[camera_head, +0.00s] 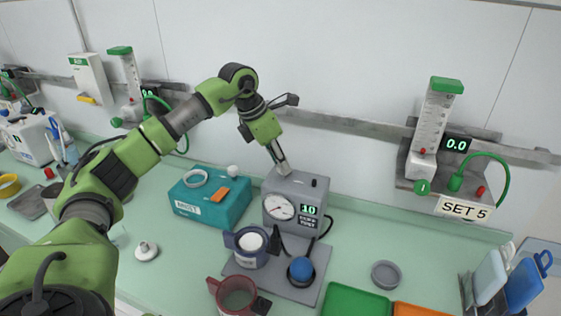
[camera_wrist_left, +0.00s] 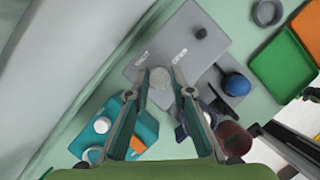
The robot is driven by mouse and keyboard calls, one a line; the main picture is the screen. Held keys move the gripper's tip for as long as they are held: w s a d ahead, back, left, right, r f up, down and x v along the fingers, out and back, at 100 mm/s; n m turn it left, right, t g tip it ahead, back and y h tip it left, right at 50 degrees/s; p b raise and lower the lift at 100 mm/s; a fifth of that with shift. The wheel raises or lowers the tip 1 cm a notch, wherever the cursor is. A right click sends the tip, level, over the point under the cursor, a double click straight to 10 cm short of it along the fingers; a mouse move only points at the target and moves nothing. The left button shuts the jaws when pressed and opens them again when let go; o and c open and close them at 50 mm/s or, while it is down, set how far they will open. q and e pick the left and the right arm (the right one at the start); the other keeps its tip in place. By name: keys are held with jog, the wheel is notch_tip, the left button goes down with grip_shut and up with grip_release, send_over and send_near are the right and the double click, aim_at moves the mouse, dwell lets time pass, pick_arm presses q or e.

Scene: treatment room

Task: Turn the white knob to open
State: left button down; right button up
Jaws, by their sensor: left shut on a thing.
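A grey machine (camera_head: 296,190) with a round dial and a green display reading 10 stands on the counter. In the left wrist view its top (camera_wrist_left: 180,45) carries a pale round knob (camera_wrist_left: 160,77), small white labels and a black knob (camera_wrist_left: 201,33). My left gripper (camera_head: 282,166) reaches down onto the machine's top from the upper left. In the left wrist view its fingers (camera_wrist_left: 160,88) are closed on the sides of the pale knob. In the head view the fingers mostly hide that knob.
A teal box (camera_head: 211,200) stands left of the machine. A blue-handled cup (camera_head: 251,247), a blue ball (camera_head: 301,270) and a red mug (camera_head: 236,294) are in front. A wall rail with a flowmeter (camera_head: 432,125) runs behind. Counter to the right is partly clear.

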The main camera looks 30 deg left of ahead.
pick_arm(q)
jog(key=shift+m, duration=0.3)
dwell(0.4)
jog(key=c, duration=1.8)
grip_release()
jog(key=shift+a+r, duration=0.1)
jog(key=v, duration=1.2)
jog(key=shift+w+a, duration=0.1)
